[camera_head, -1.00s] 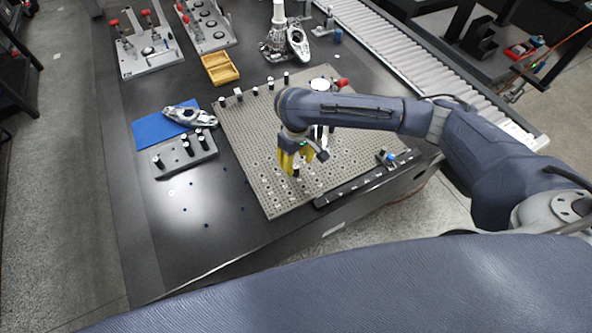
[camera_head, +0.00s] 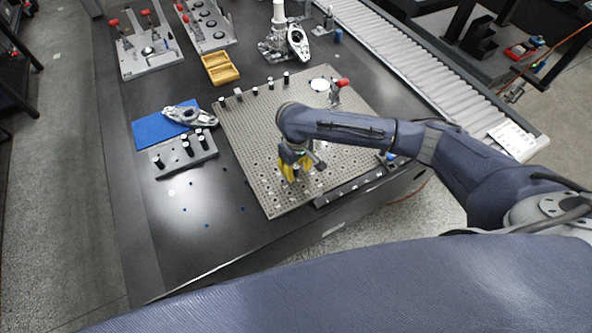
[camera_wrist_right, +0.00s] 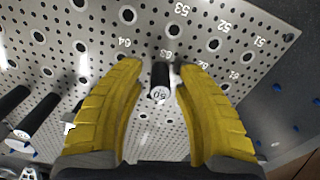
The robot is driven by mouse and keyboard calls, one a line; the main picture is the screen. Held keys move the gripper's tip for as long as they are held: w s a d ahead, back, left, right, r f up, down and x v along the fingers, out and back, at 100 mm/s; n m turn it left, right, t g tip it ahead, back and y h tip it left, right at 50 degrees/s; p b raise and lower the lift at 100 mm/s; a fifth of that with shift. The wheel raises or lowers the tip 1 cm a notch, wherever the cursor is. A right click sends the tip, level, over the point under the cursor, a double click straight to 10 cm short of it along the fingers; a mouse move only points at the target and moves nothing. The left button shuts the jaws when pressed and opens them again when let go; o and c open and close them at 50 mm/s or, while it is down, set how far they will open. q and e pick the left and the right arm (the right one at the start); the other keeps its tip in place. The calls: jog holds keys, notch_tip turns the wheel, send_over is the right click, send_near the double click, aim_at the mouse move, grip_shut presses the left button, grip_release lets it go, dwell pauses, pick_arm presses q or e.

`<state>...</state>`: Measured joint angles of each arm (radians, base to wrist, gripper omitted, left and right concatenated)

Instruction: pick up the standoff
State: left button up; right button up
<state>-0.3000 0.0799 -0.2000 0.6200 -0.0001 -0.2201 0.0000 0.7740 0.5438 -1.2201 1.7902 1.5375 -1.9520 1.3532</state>
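The standoff (camera_wrist_right: 160,82) is a black cylinder with a white end marked 50. In the right wrist view it stands between the yellow fingers of my right gripper (camera_wrist_right: 160,68), with a gap visible on each side. The gripper is open and not closed on it. In the head view my right gripper (camera_head: 295,172) is low over the front part of the perforated plate (camera_head: 265,150), and its fingers mostly hide the standoff. My left gripper is not in view.
Other black standoffs sit in a grey rack (camera_head: 172,167) left of the plate, and several line the plate's back left edge. A blue mat (camera_head: 150,130) with a metal part, a yellow tray (camera_head: 221,70) and a red-handled clamp (camera_head: 338,88) are nearby. The table's front left is mostly clear.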

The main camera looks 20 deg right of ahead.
grip_shut()
dwell(0.5)
